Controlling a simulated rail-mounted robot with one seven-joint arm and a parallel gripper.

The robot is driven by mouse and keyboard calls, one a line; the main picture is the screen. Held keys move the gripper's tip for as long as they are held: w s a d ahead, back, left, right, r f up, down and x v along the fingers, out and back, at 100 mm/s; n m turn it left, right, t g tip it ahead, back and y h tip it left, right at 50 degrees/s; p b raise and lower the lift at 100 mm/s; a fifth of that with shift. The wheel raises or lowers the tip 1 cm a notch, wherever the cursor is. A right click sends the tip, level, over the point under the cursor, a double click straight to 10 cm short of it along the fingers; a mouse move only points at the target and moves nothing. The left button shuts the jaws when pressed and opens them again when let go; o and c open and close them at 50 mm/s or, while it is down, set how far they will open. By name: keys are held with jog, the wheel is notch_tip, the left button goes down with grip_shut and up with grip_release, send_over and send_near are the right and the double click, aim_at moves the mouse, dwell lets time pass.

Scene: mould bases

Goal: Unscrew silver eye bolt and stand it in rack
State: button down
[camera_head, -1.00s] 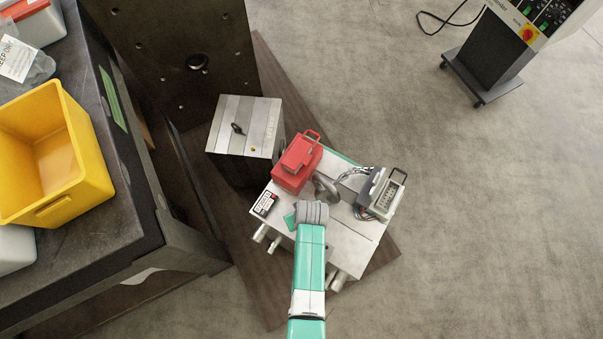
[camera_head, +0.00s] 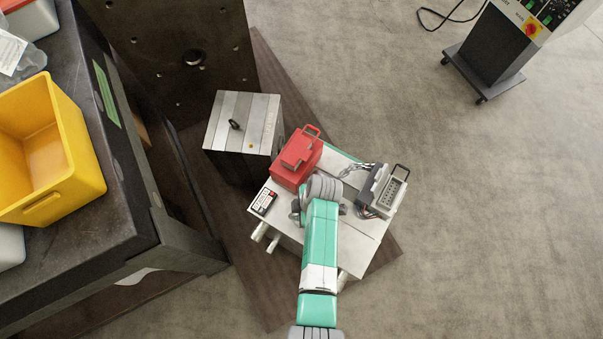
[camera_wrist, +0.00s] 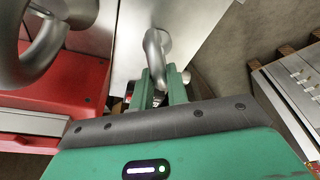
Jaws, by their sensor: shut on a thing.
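In the wrist view, a silver eye bolt (camera_wrist: 157,48) stands with its ring upright beyond my gripper (camera_wrist: 160,80). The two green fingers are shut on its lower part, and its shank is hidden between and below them. A second, larger silver ring (camera_wrist: 45,45) shows at the upper left, above a red part. In the head view my wrist covers the gripper and the gripped bolt, over the pale mould base (camera_head: 358,246). I cannot make out a rack for certain.
A red housing (camera_head: 297,160) and a grey connector block (camera_head: 382,191) sit on the mould base, close to my wrist. A steel block with a dark eye bolt (camera_head: 236,124) stands left. A yellow bin (camera_head: 62,203) stands on the dark bench. Open floor lies right.

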jog(key=n+g, duration=0.1)
jog(key=n, duration=0.3)
jog(key=shift+b, duration=0.3)
jog(key=n+b, duration=0.1)
jog(key=n, duration=0.2)
jog(key=shift+w+f+g+h, duration=0.1)
jog(key=shift+f+g+h, duration=0.05)
jog(key=shift+g+h, duration=0.15)
jog(key=n, duration=0.2)
jog(key=shift+n+h, duration=0.3)
jog(key=shift+n, duration=0.1)
jog(key=n, duration=0.3)
jog(key=shift+a+g+h, duration=0.1)
jog(key=shift+g+h, duration=0.2)
jog(key=shift+g, duration=0.1)
